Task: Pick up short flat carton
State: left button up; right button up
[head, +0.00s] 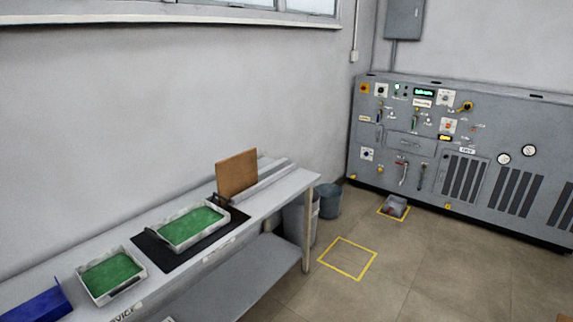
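A flat brown rectangular thing (236,174) stands upright, slightly tilted, at the far end of the bench by the wall. I cannot tell whether it is the carton or a board. A small sliver of another brown thing (566,317) shows at the bottom right corner, mostly cut off by the picture edge. Nothing else in view is clearly a short flat carton. Neither of my grippers is in view.
The grey bench (285,192) runs along the left wall. It holds two green-bottomed trays (143,281) (229,213), a black mat (150,250) and a blue bin (38,306). A grey bucket (330,202) and control cabinet (400,150) stand beyond. A yellow floor square (346,275) is empty.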

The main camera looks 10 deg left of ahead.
aim_at(236, 174)
jog(key=i, duration=0.8)
jog(key=i+l, duration=0.15)
jog(key=i, duration=0.65)
